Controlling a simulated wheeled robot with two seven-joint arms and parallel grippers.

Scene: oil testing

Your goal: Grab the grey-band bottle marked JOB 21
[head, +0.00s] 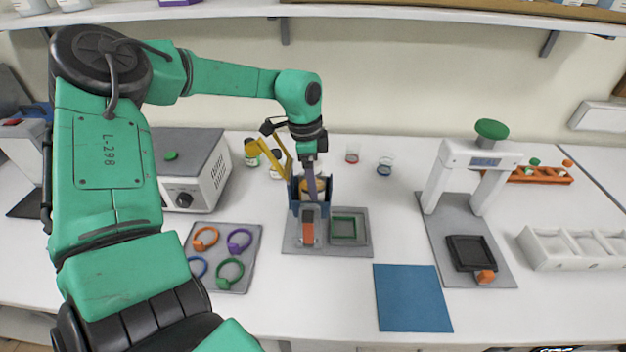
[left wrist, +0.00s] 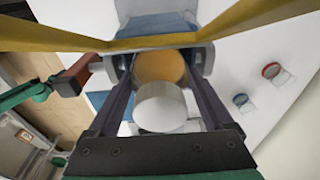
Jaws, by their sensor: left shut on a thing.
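My left gripper (head: 312,190) points down into a blue upright holder on a grey base at the middle of the table. In the left wrist view its two dark fingers (left wrist: 160,100) stand on either side of a bottle with a white round top (left wrist: 160,107) and an amber part (left wrist: 162,68) beyond it. The gripper is shut on this bottle. Its band and any JOB 21 marking are hidden. Two small bottles (head: 251,152) stand at the back, left of the gripper; their markings are too small to read. My right gripper is out of view.
A yellow bar (head: 270,160) rises beside the blue holder (head: 325,205). A grey mat with coloured rings (head: 240,275) lies at left, and a white heater box (head: 200,185) behind it. A blue mat (head: 412,298) lies clear at front right. A white press frame (head: 480,160) stands at right.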

